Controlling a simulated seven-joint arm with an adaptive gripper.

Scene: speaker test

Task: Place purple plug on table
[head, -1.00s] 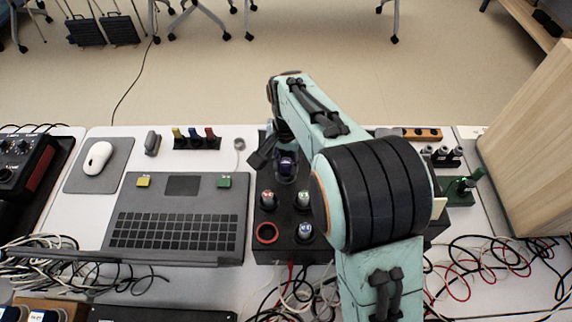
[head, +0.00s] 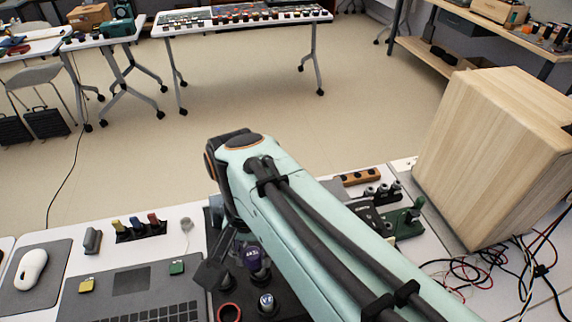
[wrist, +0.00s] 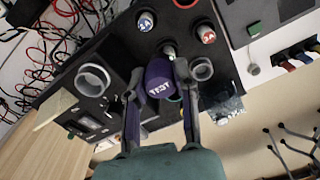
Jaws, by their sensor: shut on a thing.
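The purple plug (wrist: 160,80), with white lettering on its cap, is between the two fingers of my gripper (wrist: 161,100) in the wrist view. My gripper is shut on it. In the head view the plug (head: 256,262) shows under my arm, beside a dark finger; the other finger is mostly hidden. The plug is over the black socket box (wrist: 120,50); I cannot tell how far its lower end is from the box. The white table (head: 122,252) shows bare surface behind the laptop.
A laptop (head: 145,300), mouse (head: 30,268) and colored-plug holder (head: 138,230) stand left. Another plug (head: 267,304) stands in front on the box. A wooden speaker cabinet (head: 500,150) and loose cables (head: 490,262) are at right. Further plugs (wrist: 146,21) and empty rings (wrist: 92,80) are on the box.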

